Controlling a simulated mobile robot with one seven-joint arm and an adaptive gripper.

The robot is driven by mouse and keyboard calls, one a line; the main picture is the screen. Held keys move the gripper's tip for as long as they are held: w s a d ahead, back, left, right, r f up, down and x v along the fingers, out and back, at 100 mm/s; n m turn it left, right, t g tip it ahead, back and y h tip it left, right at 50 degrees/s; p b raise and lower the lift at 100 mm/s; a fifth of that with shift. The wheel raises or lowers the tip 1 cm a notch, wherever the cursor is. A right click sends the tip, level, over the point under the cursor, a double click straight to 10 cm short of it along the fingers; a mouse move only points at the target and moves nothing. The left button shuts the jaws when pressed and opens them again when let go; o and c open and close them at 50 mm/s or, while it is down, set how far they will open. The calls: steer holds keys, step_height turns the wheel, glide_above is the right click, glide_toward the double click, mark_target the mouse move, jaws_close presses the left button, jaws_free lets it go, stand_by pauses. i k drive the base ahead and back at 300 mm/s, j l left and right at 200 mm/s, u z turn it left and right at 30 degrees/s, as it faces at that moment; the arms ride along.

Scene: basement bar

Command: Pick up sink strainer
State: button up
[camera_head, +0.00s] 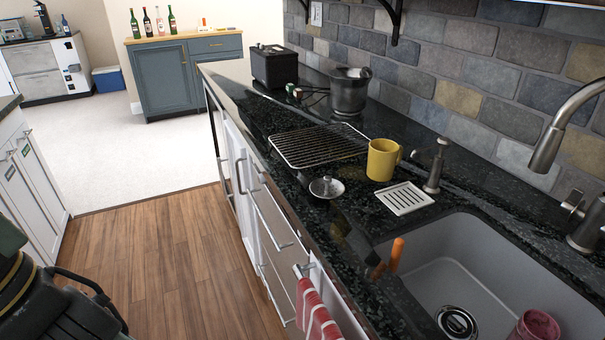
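A small round silver piece with a raised knob (326,187), which looks like the sink strainer, lies on the black counter (290,197) near its front edge. It is in front of the wire rack and left of the yellow mug, apart from both. A round metal drain fitting with a dark ring (457,322) also shows on the floor of the grey sink (485,262); I cannot tell whether a loose strainer sits in it. No gripper fingers show. A dark part, likely of my own arm, is at the lower left, away from the counter.
Around the silver piece are a wire rack (318,146), a yellow mug (383,159), a white slotted tray (404,198) and a soap dispenser (435,167). An orange-handled item (396,254) stands at the sink's edge. A red striped towel (315,312) hangs in front. Wooden floor is clear.

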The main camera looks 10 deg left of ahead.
mark_target(326, 187)
steer(key=j+z, duration=0.3)
steer(key=j, duration=0.35)
steer(key=j+z, duration=0.25)
steer(key=j, duration=0.35)
steer(key=k+j+z, duration=0.1)
steer(key=j+z, duration=0.2)
steer(key=j, duration=0.35)
steer(key=i+l, duration=0.65)
